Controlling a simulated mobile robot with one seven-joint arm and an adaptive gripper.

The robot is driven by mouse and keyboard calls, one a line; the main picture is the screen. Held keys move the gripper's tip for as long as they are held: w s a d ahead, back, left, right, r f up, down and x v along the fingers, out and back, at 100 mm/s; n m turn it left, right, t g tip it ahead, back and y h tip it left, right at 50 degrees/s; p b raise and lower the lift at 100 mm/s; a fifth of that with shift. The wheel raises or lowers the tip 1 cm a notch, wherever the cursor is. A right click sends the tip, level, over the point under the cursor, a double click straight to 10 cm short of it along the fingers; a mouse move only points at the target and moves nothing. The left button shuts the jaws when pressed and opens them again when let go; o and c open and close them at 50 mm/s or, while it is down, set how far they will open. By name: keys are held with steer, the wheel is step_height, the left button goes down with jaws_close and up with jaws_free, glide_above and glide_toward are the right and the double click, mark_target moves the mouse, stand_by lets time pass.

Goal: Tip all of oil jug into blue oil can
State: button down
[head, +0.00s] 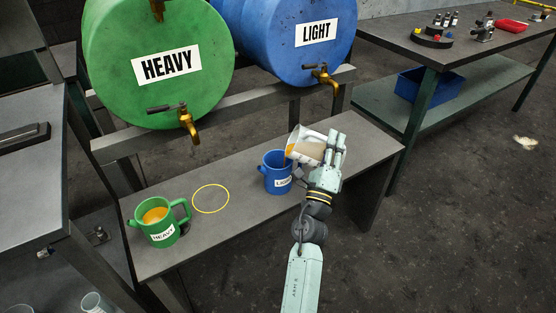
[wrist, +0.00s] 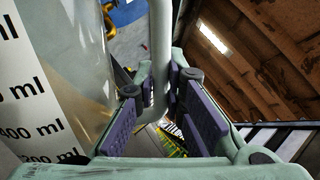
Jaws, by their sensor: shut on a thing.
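The oil jug (head: 306,146), a clear white-rimmed measuring jug with amber oil in it, is tilted to the left above the blue oil can. The blue oil can (head: 277,177), labelled LIGHT, stands upright on the bench with the jug's mouth over its right side. My gripper (head: 335,150) is shut on the jug's handle. The wrist view shows the purple finger pads (wrist: 160,105) around the handle (wrist: 160,50) and the jug's ml scale (wrist: 25,105) at left. I cannot tell the oil level inside the can.
A green can (head: 160,222) labelled HEAVY, with amber oil inside, stands at the bench's left. A yellow ring (head: 210,199) marks bare bench (head: 235,220) between the cans. Green (head: 160,65) and blue (head: 285,40) drums with brass taps stand behind.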

steer(key=shift+a+r+n+t+y+b, duration=0.3)
steer(key=shift+a+r+n+t+y, duration=0.1)
steer(key=shift+r+n+y, duration=0.3)
stand_by(0.5)
steer(key=shift+a+r+n+t+y+b, duration=0.15)
steer(key=shift+a+r+n+y, duration=0.15)
steer(key=shift+a+n, duration=0.3)
steer(key=shift+a+r+n+t+y+b, duration=0.2)
steer(key=shift+a+r+n, duration=0.2)
steer(key=shift+n, duration=0.2)
stand_by(0.9)
steer(key=shift+a+r+n+y+b, duration=0.15)
steer(key=shift+a+r+n+y, duration=0.1)
steer(key=shift+a+n+y, duration=0.25)
steer(key=shift+a+r+n+y+b, duration=0.15)
steer(key=shift+a+r+n+y, duration=0.15)
steer(key=shift+n, duration=0.4)
stand_by(0.8)
